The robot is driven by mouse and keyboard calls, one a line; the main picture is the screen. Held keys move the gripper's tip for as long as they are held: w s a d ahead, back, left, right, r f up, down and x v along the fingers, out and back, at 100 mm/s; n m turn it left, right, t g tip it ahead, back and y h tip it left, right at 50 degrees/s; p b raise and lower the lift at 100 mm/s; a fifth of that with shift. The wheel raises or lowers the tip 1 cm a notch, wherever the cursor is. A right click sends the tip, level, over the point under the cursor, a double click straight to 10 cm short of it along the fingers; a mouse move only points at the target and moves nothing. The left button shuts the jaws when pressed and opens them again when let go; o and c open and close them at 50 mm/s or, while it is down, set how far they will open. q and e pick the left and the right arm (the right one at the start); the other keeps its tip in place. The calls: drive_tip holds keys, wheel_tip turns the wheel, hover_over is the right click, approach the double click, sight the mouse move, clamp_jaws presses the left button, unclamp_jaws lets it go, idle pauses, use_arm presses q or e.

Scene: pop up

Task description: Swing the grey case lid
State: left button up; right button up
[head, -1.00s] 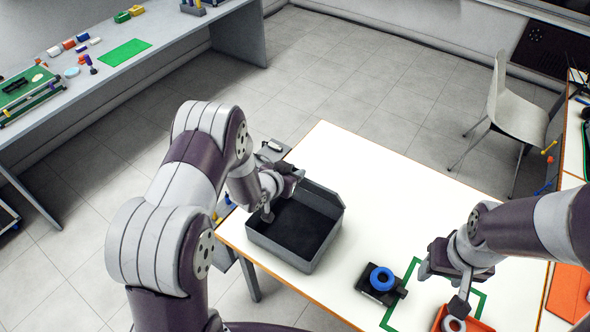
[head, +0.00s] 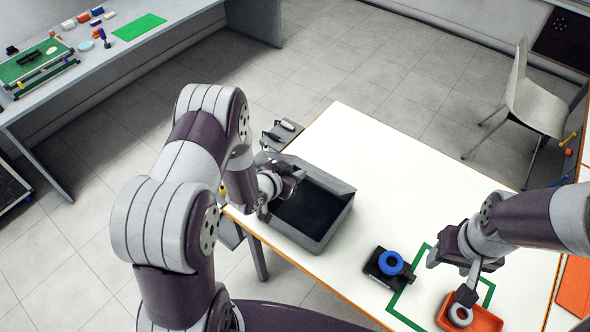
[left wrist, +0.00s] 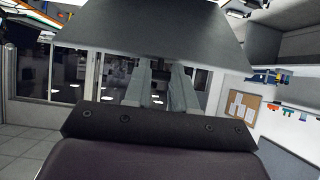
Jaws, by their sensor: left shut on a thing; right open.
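The grey case (head: 345,212) stands on the white table near its left edge, with its dark inside showing. My left gripper (head: 270,196) is at the case's left side and hides part of it. In the left wrist view, a broad grey panel (left wrist: 150,25), apparently the case lid, spans the top. The left fingers (left wrist: 160,75) are shut on its edge. The lid's angle and hinge are hard to make out in the head view. My right gripper (head: 449,279) is open and empty above the table at the right.
An orange tray (head: 485,320) with a white ring (head: 460,315) is below my right gripper. A blue ring (head: 391,262) sits on a black block (head: 378,272) by a green outline. The table's back middle is clear. A chair (head: 525,95) stands beyond.

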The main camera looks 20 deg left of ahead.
use_arm(q)
drive_tip(key=shift+f, duration=0.1)
drive_tip(key=s+a+f+b, duration=0.1)
drive_tip(key=s+f+b, duration=0.2)
drive_tip(key=s+f, duration=0.1)
drive_tip(key=shift+s+a+f+b, duration=0.3)
drive_tip(key=shift+f+b, duration=0.1)
drive_tip(key=shift+f, duration=0.35)
wheel_tip(320, 180, down, 6)
drive_tip(key=s+b, duration=0.3)
drive_tip(key=b, duration=0.2)
drive_tip(key=shift+a+f, duration=0.15)
drive_tip(key=shift+a, duration=0.25)
